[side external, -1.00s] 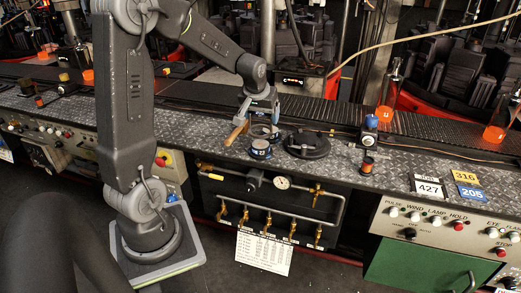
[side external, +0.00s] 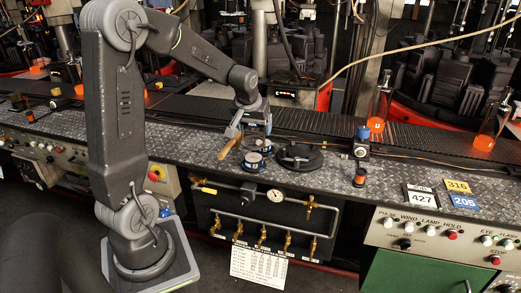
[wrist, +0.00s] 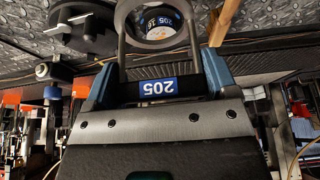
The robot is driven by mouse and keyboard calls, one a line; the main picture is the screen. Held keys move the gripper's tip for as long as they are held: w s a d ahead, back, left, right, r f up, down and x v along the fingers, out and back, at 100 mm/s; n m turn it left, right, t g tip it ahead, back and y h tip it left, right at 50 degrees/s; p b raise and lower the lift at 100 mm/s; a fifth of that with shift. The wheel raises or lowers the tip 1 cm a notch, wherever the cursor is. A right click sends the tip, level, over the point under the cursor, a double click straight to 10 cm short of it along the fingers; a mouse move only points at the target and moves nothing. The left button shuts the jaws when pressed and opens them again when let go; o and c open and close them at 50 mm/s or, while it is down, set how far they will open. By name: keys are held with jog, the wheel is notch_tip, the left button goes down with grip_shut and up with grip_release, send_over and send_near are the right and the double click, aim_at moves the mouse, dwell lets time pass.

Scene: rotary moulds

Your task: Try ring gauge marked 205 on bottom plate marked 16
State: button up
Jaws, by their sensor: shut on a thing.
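My gripper (side external: 252,122) is shut on the handle of the ring gauge (wrist: 165,87), whose blue label reads 205 in the wrist view. The grey ring (wrist: 123,20) extends beyond my fingertips. A small round piece with blue and white marks (wrist: 163,20) shows through the ring; its marks are partly hidden and seem to include 16. In the side view the bottom plate (side external: 254,162) is a small round piece with a dark label near the bench's front edge, just below my gripper. I cannot tell whether the ring touches it.
A dark round mould part (side external: 301,158) lies right of the plate. A wooden handle (side external: 228,148) lies just left of it. Number plates 427 (side external: 422,197) and 205 (side external: 464,202) lie farther right. Glowing bottles stand behind on the conveyor (side external: 376,124).

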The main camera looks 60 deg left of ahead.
dwell(0.3)
jog(key=w+a+r, duration=0.2)
jog(key=w+a, duration=0.4)
jog(key=w, duration=0.1)
jog(key=shift+s+a+f, duration=0.1)
jog(key=shift+a+f, duration=0.05)
jog(key=shift+f, duration=2.7)
jog(key=shift+f, duration=1.85)
dwell(0.6)
notch_tip(320, 180, up, 8)
jog(key=shift+f, duration=0.25)
dwell(1.6)
